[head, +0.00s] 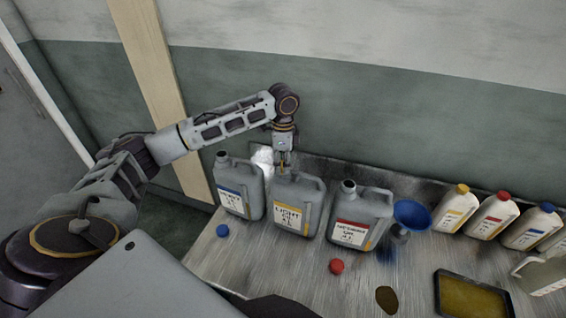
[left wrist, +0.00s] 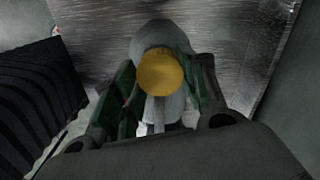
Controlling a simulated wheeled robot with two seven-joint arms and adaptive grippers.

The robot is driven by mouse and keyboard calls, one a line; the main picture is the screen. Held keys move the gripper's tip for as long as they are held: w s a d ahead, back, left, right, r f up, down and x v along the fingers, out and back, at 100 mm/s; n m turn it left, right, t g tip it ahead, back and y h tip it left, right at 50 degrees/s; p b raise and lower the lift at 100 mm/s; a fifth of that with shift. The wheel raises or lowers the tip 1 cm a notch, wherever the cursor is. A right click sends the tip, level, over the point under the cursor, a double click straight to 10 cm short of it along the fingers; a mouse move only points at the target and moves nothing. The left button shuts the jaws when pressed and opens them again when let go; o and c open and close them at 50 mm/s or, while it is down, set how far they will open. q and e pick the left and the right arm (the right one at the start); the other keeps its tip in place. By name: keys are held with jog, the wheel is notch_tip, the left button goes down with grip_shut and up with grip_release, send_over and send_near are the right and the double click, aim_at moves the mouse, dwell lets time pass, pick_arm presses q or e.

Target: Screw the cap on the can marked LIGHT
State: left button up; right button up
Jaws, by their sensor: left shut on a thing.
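The grey can marked LIGHT (head: 296,206) stands upright in the middle of a row of three grey cans, with a yellow-edged label. My left gripper (head: 283,165) points straight down at the can's neck. In the left wrist view the left gripper (left wrist: 158,90) is shut on the yellow cap (left wrist: 161,73), which lies over the mouth of the grey can (left wrist: 172,36). Whether the cap is threaded on the neck cannot be told. My right gripper does not show.
A can with a blue label (head: 240,188) stands close on the left and one with a red label (head: 358,216) on the right. A blue cap (head: 222,230) and a red cap (head: 336,266) lie in front. A blue funnel (head: 412,214), several bottles (head: 455,208) and a tray (head: 440,290) are to the right.

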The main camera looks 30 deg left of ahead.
pick_arm(q)
jog(key=shift+f, duration=0.4)
dwell(0.5)
jog(key=o, duration=0.7)
jog(key=shift+o, duration=0.2)
notch_tip(320, 180, up, 12)
dwell(0.5)
dwell(0.6)
